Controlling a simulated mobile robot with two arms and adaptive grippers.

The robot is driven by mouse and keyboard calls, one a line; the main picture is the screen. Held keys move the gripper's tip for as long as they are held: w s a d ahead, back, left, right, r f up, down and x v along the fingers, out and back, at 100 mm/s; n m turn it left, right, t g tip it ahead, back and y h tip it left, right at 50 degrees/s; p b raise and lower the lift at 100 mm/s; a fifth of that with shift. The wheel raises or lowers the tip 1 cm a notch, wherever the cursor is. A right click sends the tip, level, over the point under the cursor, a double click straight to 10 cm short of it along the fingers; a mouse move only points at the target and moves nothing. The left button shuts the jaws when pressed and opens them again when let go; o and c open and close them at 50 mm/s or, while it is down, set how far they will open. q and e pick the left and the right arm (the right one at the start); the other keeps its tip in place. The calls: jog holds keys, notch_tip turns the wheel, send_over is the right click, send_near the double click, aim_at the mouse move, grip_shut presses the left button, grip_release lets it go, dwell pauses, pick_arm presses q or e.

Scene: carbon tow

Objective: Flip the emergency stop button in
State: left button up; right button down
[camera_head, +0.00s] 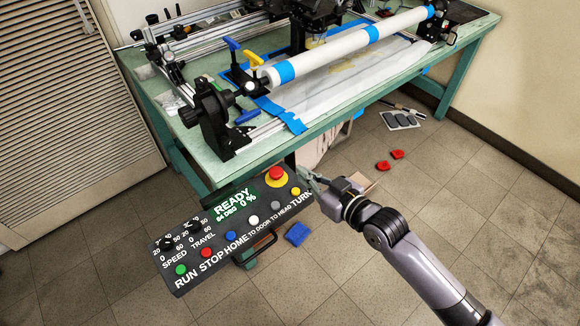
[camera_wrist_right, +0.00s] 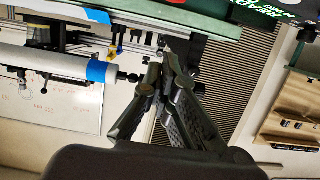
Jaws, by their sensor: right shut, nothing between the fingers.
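The emergency stop button (camera_head: 277,175) is a red mushroom cap on a yellow base, at the upper right of the black control panel (camera_head: 192,262) in the head view. My right gripper (camera_head: 309,179) is just right of the panel's right end, close to the button, with its fingers shut and empty. I cannot tell its exact height relative to the button. A corner of the panel (camera_wrist_right: 262,14) with green text shows at top right. My left gripper is not in view.
The green workbench (camera_head: 240,172) carries a rail rig and a white roll (camera_head: 340,45) with blue tape. A row of coloured buttons, knobs and a READY display (camera_head: 233,203) share the panel. A blue item (camera_head: 297,234) and red items (camera_head: 383,166) lie on the floor.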

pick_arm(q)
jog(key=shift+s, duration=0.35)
pick_arm(e)
jog(key=shift+r, duration=0.1)
send_over(276, 174)
jog(key=s+d, duration=0.1)
jog(key=d, duration=0.1)
notch_tip(276, 174, down, 2)
jog(key=f, duration=0.3)
jog(key=shift+w+a+f, duration=0.2)
jog(key=shift+f, duration=0.55)
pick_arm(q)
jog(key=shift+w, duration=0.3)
